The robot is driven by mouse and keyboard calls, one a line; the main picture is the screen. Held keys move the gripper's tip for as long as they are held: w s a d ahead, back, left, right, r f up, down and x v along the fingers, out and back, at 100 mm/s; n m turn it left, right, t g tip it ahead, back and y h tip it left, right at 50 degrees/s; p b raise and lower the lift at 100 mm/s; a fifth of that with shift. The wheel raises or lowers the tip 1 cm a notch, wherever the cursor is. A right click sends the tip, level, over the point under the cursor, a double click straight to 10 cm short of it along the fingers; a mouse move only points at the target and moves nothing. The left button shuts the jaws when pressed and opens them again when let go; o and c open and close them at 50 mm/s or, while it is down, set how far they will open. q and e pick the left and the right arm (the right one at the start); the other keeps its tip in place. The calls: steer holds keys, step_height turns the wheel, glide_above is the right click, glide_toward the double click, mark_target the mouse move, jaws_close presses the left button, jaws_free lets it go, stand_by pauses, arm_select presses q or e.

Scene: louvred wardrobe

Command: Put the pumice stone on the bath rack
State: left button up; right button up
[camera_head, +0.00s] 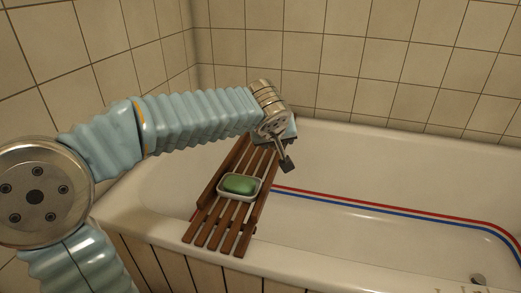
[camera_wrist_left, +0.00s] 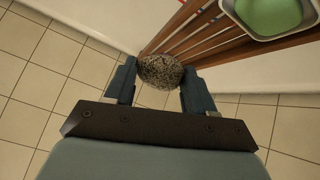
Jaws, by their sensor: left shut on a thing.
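The pumice stone (camera_wrist_left: 160,71), grey, speckled and rounded, is held between the two dark fingers of my left gripper (camera_wrist_left: 160,85) in the left wrist view. In the head view my left gripper (camera_head: 286,160) hangs at the right edge of the wooden bath rack (camera_head: 248,228), near its far half; the stone cannot be made out clearly there. The rack has brown slats and lies across the tub. Its slats (camera_wrist_left: 200,42) also show beyond the stone in the left wrist view. My right gripper is in neither view.
A white soap dish (camera_head: 224,194) with green soap (camera_head: 240,184) sits mid-rack; the soap also shows in the left wrist view (camera_wrist_left: 270,14). The white bathtub (camera_head: 400,165) has red and blue stripes inside. Tiled walls stand behind. The rack's near end is bare.

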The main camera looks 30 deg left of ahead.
arm_select(q)
steer(key=w+a+f, duration=0.2)
steer(key=a, duration=0.1)
steer(key=w+a+f+p, duration=0.1)
steer(key=w+a+f, duration=0.2)
steer(key=w+a+f+p, duration=0.1)
steer(key=w+a+f, duration=0.1)
steer(key=a+f, duration=0.1)
steer(key=shift+w+a+f, duration=0.2)
steer(key=shift+w+a, duration=0.1)
steer(key=shift+w, duration=0.05)
steer(key=shift+w+a+f, duration=0.25)
steer(key=shift+f, duration=0.25)
step_height(320, 180, down, 3)
steer(key=shift+r+b, duration=0.2)
steer(key=shift+b, duration=0.1)
steer(key=shift+f, duration=0.3)
steer(key=shift+f, duration=0.1)
